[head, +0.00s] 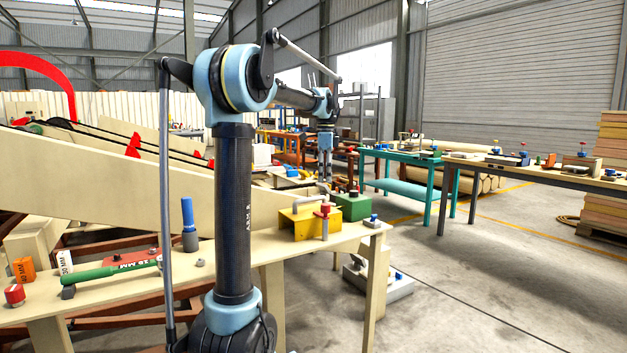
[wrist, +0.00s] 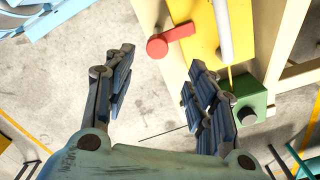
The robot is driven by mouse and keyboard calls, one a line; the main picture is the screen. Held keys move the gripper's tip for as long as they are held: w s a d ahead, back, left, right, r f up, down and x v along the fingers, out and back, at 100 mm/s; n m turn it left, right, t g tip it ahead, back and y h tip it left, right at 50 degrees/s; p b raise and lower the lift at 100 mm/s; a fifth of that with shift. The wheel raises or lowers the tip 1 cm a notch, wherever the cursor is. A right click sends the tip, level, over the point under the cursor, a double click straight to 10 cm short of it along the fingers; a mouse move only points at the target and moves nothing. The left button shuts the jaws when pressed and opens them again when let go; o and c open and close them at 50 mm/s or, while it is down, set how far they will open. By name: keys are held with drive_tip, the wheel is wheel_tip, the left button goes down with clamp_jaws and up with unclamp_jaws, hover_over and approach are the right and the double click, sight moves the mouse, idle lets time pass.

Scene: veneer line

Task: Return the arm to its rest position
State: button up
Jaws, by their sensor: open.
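My gripper (wrist: 160,88) is open and empty in the wrist view, with its two fingers spread apart and bare floor between them. In the head view my gripper (head: 325,170) hangs pointing down at the end of the raised arm, beyond the bench. A yellow block with a red-handled tool (head: 304,222) stands on the bench's right end. In the wrist view the red handle (wrist: 170,40) lies just beyond the fingertips, and I see no contact. A green box (head: 352,205) stands behind the yellow block, and it shows by the right finger in the wrist view (wrist: 249,101).
The pale bench (head: 235,262) carries a green-handled tool (head: 115,269), a blue-topped cylinder (head: 189,225) and small blocks. A sloped beige panel (head: 110,170) rises behind it. A teal table (head: 405,190) and a brown table (head: 500,168) stand to the right. Open floor lies between.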

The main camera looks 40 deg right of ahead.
drive_tip(key=s+a+f+n, duration=0.1)
drive_tip(key=a+f+n, duration=0.25)
drive_tip(key=a, duration=0.65)
drive_tip(key=a+f+n, duration=0.2)
drive_tip(key=a+n, duration=0.2)
drive_tip(key=a, duration=0.6)
drive_tip(key=s+a+f+n, duration=0.15)
drive_tip(key=a+n, duration=0.25)
drive_tip(key=a, duration=0.6)
drive_tip(key=s+a+f+n+t, duration=0.1)
drive_tip(key=s+a+f+n, duration=0.6)
drive_tip(key=a+f, duration=0.2)
drive_tip(key=s+a+f+n+t, duration=0.1)
drive_tip(key=s+a+f+n, duration=0.6)
drive_tip(key=f, duration=0.5)
drive_tip(key=shift+s+a, duration=0.7)
drive_tip(key=shift+a, duration=0.4)
